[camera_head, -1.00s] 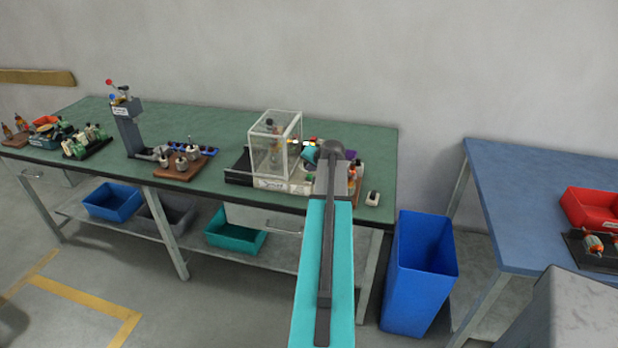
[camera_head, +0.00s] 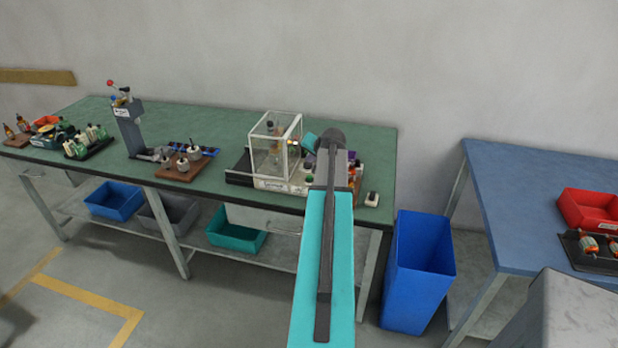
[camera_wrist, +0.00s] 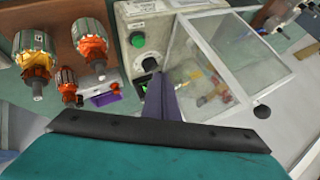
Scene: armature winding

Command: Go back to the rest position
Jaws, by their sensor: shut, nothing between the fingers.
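My arm (camera_head: 325,250) reaches from the bottom of the head view toward the right part of the green bench (camera_head: 222,130). My gripper is hidden behind the arm there. In the wrist view my gripper (camera_wrist: 157,80) is a narrow purple-grey shape, its fingers together and empty. It shows over the front of a grey tester with a clear cover (camera_wrist: 228,65), though its height above it cannot be told. The same clear-covered tester (camera_head: 274,150) stands left of my arm in the head view.
Several orange-and-copper armatures (camera_wrist: 92,48) stand on a brown board left of my gripper. A lever press (camera_head: 130,125) stands further left on the bench. A blue bin (camera_head: 420,270) is on the floor between the bench and a blue table (camera_head: 510,190).

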